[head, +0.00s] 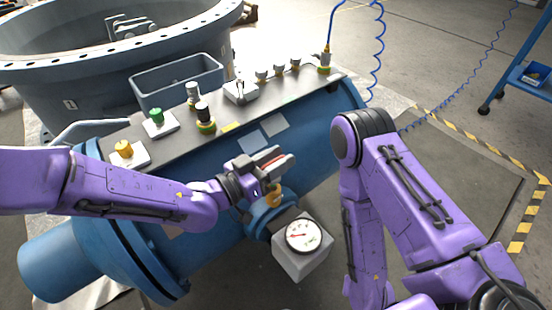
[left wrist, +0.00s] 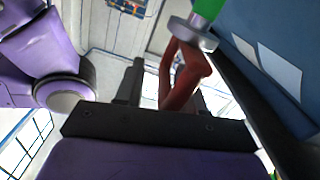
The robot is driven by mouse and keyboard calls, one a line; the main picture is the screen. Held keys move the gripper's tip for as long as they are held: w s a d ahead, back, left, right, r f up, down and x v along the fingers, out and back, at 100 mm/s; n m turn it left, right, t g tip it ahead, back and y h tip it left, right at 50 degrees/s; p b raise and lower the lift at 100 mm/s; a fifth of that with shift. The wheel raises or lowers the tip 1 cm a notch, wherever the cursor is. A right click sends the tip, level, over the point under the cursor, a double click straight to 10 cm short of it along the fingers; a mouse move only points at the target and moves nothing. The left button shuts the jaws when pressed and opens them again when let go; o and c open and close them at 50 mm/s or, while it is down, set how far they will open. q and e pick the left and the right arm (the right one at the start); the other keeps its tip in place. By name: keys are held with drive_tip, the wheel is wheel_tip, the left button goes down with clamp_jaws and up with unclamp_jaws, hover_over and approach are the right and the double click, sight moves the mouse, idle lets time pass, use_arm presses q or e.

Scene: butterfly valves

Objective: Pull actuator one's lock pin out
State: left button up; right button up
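My left gripper (head: 276,161) is at the front side of the blue cylinder (head: 325,130), just above a brass-coloured fitting (head: 273,194). Its dark fingers point right, with a strip of red between them. In the left wrist view a red loop handle (left wrist: 188,78) hangs from a grey collar (left wrist: 192,34) with a green part (left wrist: 207,9) above it; it looks like the lock pin's pull. The loop lies between the fingers of my left gripper (left wrist: 165,88). A bright gap shows beside the left finger, so they look open around it. The right gripper is outside the head view.
A pressure gauge (head: 303,235) on a grey box stands close below the left gripper. A plate (head: 185,140) on top carries several knobs and fittings. My right arm fills the right. A blue cart (head: 530,75) stands far right; open floor lies between.

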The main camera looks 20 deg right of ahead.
use_arm(q)
drive_tip(key=shift+a+f, duration=0.1)
drive_tip(key=p+v, duration=0.1)
drive_tip(key=v, duration=0.9)
drive_tip(key=shift+a, duration=0.2)
